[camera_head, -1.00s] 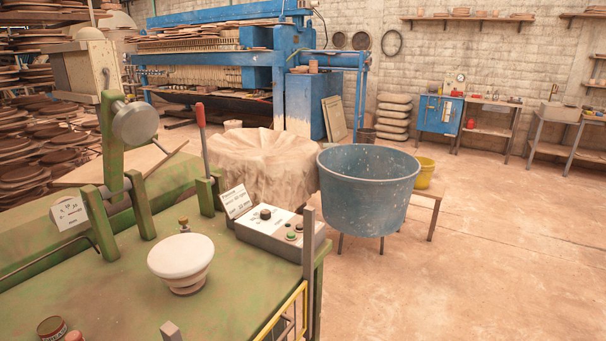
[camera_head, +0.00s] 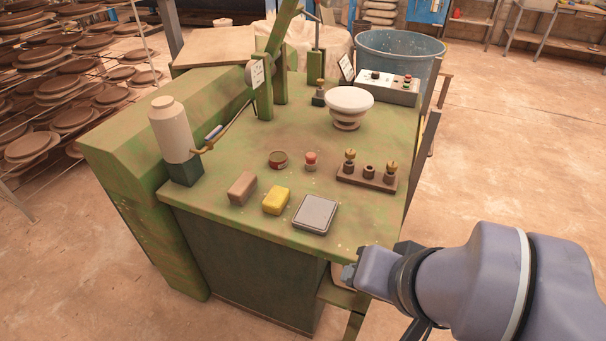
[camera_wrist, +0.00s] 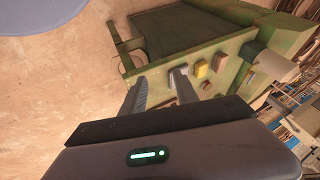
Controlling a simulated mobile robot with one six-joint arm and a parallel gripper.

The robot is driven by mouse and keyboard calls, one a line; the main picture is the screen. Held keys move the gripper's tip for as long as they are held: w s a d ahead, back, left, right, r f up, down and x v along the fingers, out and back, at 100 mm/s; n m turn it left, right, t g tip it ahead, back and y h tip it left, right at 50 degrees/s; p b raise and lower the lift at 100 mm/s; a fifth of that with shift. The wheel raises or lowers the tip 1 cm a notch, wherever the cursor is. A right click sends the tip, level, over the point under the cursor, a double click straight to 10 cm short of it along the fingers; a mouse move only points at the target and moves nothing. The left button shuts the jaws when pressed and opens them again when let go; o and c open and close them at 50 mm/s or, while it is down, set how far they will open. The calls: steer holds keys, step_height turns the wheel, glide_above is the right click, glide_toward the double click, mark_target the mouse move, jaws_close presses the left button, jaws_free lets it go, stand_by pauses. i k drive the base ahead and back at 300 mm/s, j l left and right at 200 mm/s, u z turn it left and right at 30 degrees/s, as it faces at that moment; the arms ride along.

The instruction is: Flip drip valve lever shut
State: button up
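A white drip bottle (camera_head: 171,128) stands on a dark block at the left edge of the green bench. A thin pipe runs from the valve up and to the right. Whether the lever stands open or shut I cannot tell. My gripper (camera_head: 352,272) is beyond the bench's front right corner, far from the lever. In the wrist view my gripper (camera_wrist: 160,76) has its two fingers apart with nothing between them.
A brown block (camera_head: 242,188), a yellow sponge (camera_head: 276,200) and a grey tray (camera_head: 315,213) line the bench's front edge. A red-topped piece (camera_head: 311,160), a round tin (camera_head: 278,159) and a rack of brass fittings (camera_head: 367,178) lie behind. Drying racks (camera_head: 60,90) stand left.

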mark_target(218, 128)
steer(key=i+j+u, duration=0.1)
steer(key=i+j, duration=0.45)
steer(key=j, duration=0.2)
steer(key=i+j+u, duration=0.1)
steer(key=i+j, duration=0.45)
steer(key=j, duration=0.2)
